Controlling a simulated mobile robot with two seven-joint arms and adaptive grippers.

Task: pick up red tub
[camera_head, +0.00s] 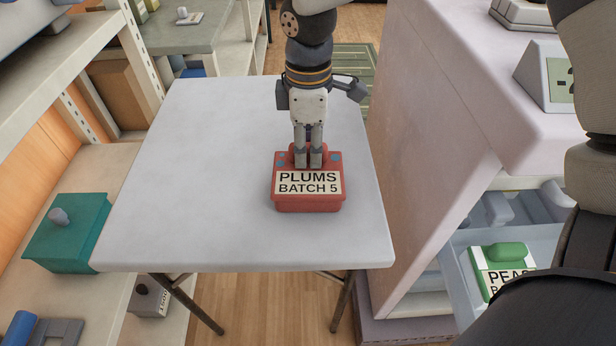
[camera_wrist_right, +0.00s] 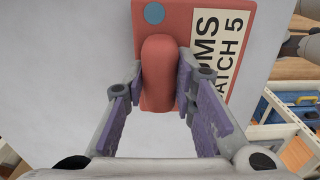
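The red tub (camera_head: 309,203), with a white label reading PLUMS BATCH 5 and a raised red handle, stands upright on the white table. My right gripper (camera_head: 308,163) points straight down onto the handle from above. In the right wrist view the red tub (camera_wrist_right: 187,22) fills the top middle. There my right gripper (camera_wrist_right: 160,75) has one purple-padded finger on each side of the handle, apparently shut on it; exact contact is hard to see. The tub appears to rest on the table. My left gripper is not in view.
The white table (camera_head: 200,170) is otherwise bare. A teal box (camera_head: 68,235) sits on the left shelf. A pale cabinet (camera_head: 430,150) stands right of the table.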

